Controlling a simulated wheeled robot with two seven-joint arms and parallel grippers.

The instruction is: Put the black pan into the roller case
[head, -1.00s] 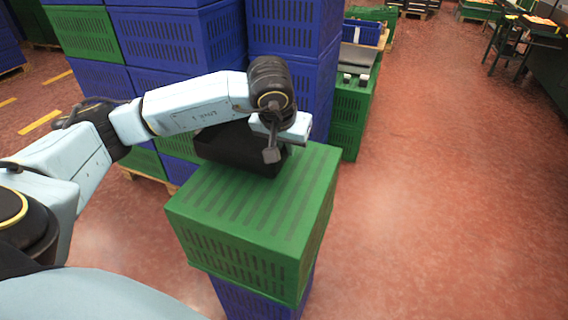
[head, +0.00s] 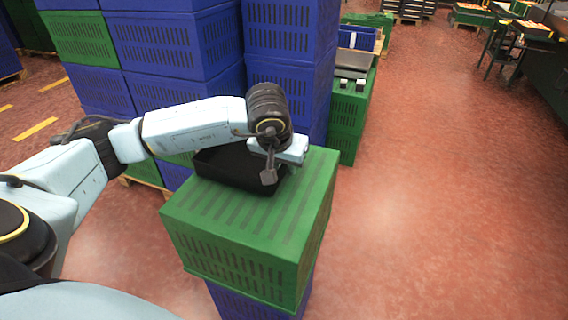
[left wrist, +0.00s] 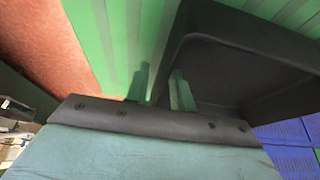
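The black pan (head: 232,172), a deep rectangular tray, is over the far part of the green crate's slotted top (head: 255,215). I cannot tell whether its underside touches the crate. My left gripper (head: 270,176) is at the pan's right end, pointing down. In the left wrist view the pan (left wrist: 235,60) shows its hollow inside, and the fingers (left wrist: 160,85) sit on either side of its wall, seemingly closed on it. My forearm and gripper hide part of the pan's far side. I cannot clearly make out a roller case. My right gripper is not in view.
Stacked blue crates (head: 290,60) stand close behind and left. Behind them, green crates (head: 348,125) carry a dark grey flat item (head: 355,60) and two small white blocks (head: 351,84). The red floor (head: 440,200) on the right is clear. A dark table stands far right.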

